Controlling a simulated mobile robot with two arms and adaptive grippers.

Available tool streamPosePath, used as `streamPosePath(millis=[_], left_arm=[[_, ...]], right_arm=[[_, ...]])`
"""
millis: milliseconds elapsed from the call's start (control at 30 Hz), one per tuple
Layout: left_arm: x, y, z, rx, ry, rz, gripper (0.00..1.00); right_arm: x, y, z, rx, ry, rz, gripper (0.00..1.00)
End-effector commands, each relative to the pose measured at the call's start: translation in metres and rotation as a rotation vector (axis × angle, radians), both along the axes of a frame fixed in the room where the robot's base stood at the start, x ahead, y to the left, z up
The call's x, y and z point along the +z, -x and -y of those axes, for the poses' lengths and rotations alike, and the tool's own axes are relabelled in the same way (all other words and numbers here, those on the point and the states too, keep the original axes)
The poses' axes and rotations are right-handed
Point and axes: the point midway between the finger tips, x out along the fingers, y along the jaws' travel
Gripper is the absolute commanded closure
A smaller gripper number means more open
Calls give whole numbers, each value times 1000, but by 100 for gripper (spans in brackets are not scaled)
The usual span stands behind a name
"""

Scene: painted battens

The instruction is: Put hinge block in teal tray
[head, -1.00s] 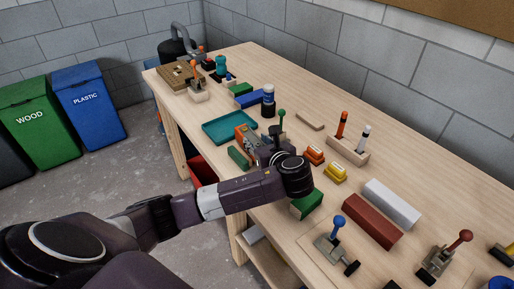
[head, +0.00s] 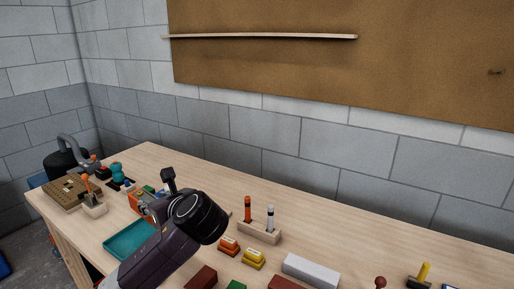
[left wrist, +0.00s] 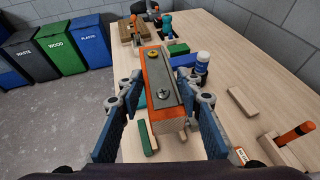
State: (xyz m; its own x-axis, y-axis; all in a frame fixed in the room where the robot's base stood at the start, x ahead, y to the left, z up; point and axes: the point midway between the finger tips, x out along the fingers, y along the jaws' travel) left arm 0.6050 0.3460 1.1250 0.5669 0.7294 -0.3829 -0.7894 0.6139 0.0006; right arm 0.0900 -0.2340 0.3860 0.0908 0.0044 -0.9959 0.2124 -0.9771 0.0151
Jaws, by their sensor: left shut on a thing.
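The hinge block is an orange block with a grey metal plate and screws on top (left wrist: 161,78). My left gripper (left wrist: 160,97) is shut on it, with a blue-padded finger on each side. In the head view the block's orange end (head: 137,200) shows beyond my left wrist, and my left gripper (head: 149,208) is mostly hidden by the wrist. The block looks held above the bench. The teal tray (head: 128,241) lies on the bench just below it in the picture, partly covered by my arm. My right gripper is not in view.
A wooden holder with an orange and a white marker (head: 259,231) stands right of my arm. Orange and yellow blocks (head: 253,259) sit in front of it. A green strip (left wrist: 146,138) lies under the left gripper.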

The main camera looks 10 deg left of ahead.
Motion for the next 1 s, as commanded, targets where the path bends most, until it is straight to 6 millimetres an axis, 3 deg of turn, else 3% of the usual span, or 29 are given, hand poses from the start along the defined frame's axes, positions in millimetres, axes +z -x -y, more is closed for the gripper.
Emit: streamPosePath(millis=[133, 267, 400, 600, 800, 1000], left_arm=[[-20, 11, 23, -58, 3, -3, 100], [-46, 36, 59, -149, 7, -5, 100], [-70, 76, 100, -257, 9, -5, 100], [-84, 136, 140, -363, 9, -2, 100], [-83, 174, 154, -403, 5, 1, 100], [-82, 185, 156, -409, 1, 2, 100]], right_arm=[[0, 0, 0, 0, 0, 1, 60], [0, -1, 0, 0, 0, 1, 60], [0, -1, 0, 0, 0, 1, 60], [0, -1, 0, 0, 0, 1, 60], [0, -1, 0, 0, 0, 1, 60], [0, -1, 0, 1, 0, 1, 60]])
